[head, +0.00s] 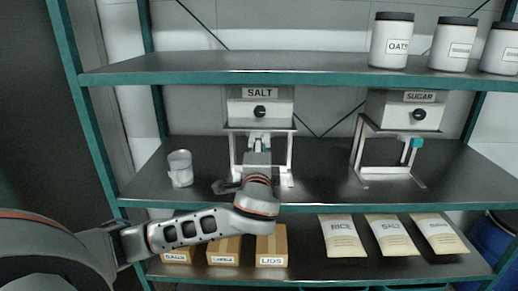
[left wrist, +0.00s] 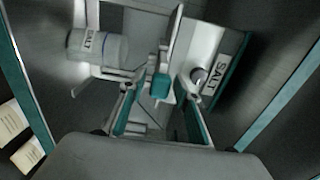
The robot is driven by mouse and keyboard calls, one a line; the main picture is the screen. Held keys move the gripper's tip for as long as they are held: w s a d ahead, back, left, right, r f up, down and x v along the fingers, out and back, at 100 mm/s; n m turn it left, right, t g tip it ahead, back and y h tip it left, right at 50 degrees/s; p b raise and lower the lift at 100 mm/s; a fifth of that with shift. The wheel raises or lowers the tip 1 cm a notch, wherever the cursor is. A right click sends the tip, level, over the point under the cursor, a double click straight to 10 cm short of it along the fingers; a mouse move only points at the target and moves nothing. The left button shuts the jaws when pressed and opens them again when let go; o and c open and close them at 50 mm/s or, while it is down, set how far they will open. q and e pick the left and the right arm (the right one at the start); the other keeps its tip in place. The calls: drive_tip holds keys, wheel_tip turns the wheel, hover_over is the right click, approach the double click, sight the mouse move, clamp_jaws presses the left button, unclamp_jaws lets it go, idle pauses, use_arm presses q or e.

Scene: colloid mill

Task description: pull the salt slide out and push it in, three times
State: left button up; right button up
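The salt dispenser (head: 260,108) is a white box with a black knob on a metal stand on the middle shelf. It also shows in the left wrist view (left wrist: 200,50). Its slide's teal handle (left wrist: 161,85) shows in the left wrist view; in the head view my gripper hides it. My left gripper (head: 258,145) is just below the box's front. In the left wrist view its teal-padded fingers are spread, with the handle between their tips. I see gaps beside the handle and cannot tell how far out the slide is. My right gripper is not in view.
A clear cup (head: 180,168), labelled salt in the wrist view, stands left of the dispenser. A sugar dispenser (head: 404,110) with a teal handle stands to the right. The upper shelf (head: 290,66) runs close above. Boxes (head: 272,246) and packets (head: 342,235) lie below.

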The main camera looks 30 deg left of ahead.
use_arm(q)
clamp_jaws()
drive_tip(key=shift+x, duration=2.35)
drive_tip(key=shift+o, duration=1.9)
unclamp_jaws()
drive_tip(key=shift+s+d, duration=0.15)
drive_tip(key=v, duration=1.1)
drive_tip(key=shift+s, duration=0.4)
